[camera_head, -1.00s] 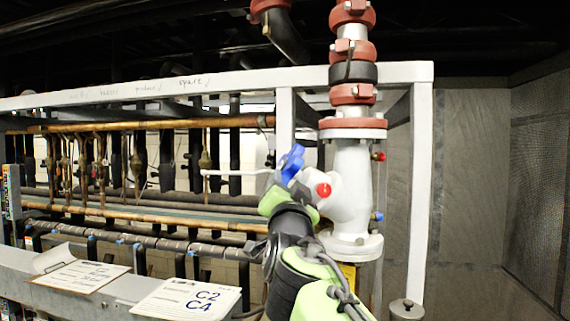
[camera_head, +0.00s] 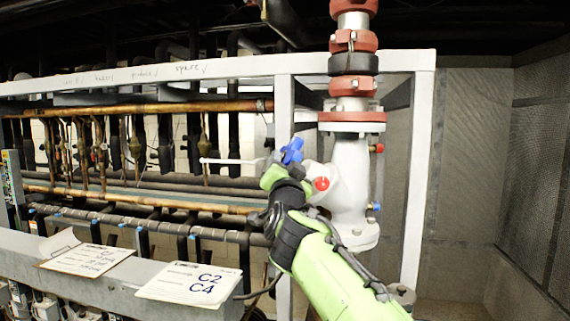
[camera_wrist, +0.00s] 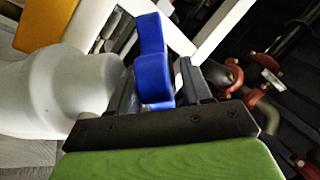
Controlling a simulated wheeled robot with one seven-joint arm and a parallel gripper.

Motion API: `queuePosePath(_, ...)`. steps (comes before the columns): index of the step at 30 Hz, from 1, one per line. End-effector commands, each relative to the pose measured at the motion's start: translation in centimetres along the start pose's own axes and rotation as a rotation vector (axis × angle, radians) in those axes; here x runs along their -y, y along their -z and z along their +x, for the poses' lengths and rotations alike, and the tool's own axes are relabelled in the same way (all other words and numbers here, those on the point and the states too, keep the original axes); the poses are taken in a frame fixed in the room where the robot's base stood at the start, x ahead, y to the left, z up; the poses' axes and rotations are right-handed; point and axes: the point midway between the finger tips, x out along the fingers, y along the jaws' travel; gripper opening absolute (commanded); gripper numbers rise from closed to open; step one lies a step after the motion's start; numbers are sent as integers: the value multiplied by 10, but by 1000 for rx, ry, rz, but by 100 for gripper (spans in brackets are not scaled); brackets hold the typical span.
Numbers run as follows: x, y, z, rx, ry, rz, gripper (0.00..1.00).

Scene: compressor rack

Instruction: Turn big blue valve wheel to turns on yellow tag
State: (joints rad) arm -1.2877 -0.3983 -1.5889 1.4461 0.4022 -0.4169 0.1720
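The blue valve wheel (camera_head: 291,151) sits on the left side of a white valve body (camera_head: 350,185) in the head view. My gripper (camera_head: 277,170) is at the wheel, just below and left of it, and hides part of it. In the wrist view the blue wheel (camera_wrist: 153,62) stands between the two fingers of my gripper (camera_wrist: 160,88). The fingers are close on both sides of it; whether they press on it is not clear. A yellow-orange surface (camera_wrist: 45,25) shows at the upper left of the wrist view; no writing on it can be read.
A red cap (camera_head: 321,183) is on the valve right of the wheel. A white frame post (camera_head: 417,190) stands right of the valve. Pipes fill the rack at left. Paper sheets, one marked C2 C4 (camera_head: 195,283), lie on the front rail.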

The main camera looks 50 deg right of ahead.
Motion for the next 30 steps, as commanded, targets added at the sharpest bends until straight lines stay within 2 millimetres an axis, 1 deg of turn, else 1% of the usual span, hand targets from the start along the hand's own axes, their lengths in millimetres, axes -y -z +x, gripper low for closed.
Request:
queuePosePath(1, 0, 0, 0, 0, 0, 0, 43)
queuePosePath(9, 0, 0, 0, 1, 0, 0, 1)
queuePosePath(10, 0, 0, 0, 1, 0, 0, 0)
queuePosePath(15, 0, 0, 0, 9, -1, 0, 0)
queuePosePath(20, 0, 2, 0, 53, -2, 0, 0)
queuePosePath(26, 1, 6, 1, 176, -4, 1, 0)
queuePosePath(30, 2, 9, 2, 293, -3, 2, 0)
